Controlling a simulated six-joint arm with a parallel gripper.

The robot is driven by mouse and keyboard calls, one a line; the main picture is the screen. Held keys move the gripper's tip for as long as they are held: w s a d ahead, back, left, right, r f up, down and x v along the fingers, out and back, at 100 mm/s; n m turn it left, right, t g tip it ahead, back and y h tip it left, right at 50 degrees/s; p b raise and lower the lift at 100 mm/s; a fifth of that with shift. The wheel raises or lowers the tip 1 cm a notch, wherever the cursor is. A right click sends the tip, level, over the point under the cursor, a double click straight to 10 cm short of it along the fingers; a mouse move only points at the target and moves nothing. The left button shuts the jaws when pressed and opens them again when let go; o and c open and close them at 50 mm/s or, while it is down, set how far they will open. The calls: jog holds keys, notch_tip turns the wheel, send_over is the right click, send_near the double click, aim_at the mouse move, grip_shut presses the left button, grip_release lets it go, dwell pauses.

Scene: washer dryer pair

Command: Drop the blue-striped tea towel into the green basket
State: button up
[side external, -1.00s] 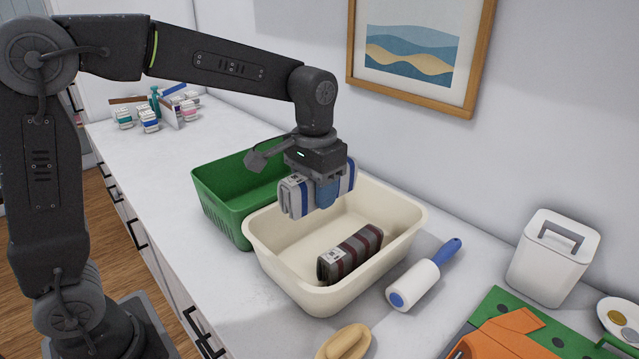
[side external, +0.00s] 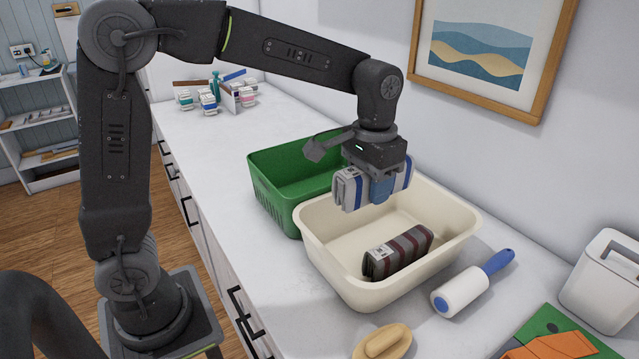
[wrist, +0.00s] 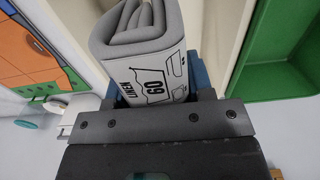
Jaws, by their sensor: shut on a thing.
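My gripper (side external: 382,188) is shut on the blue-striped tea towel (side external: 348,190), a folded light-grey bundle with blue bands. It holds the towel above the cream tub, near the side by the green basket. In the wrist view the towel (wrist: 140,45) fills the jaws, its printed label facing the camera. The green basket (side external: 272,198) stands just left of and behind the cream tub and looks empty where its inside shows; part of it is hidden by my gripper. In the wrist view the basket (wrist: 275,84) is at the right.
The cream tub (side external: 340,272) holds a dark grey and maroon striped folded towel (side external: 398,254). Small boxes (side external: 208,102) are at the far left. The counter between is clear.

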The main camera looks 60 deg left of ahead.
dwell(0.3)
jog(key=w+a+f, duration=0.1)
jog(key=w+a, duration=0.1)
jog(key=a, duration=0.8)
jog(key=w+a, duration=0.2)
jog(key=a, duration=0.9)
jog(key=shift+d+f, duration=0.1)
jog(key=shift+f, duration=2.6)
jog(key=o, duration=0.8)
notch_tip(320, 180, up, 14)
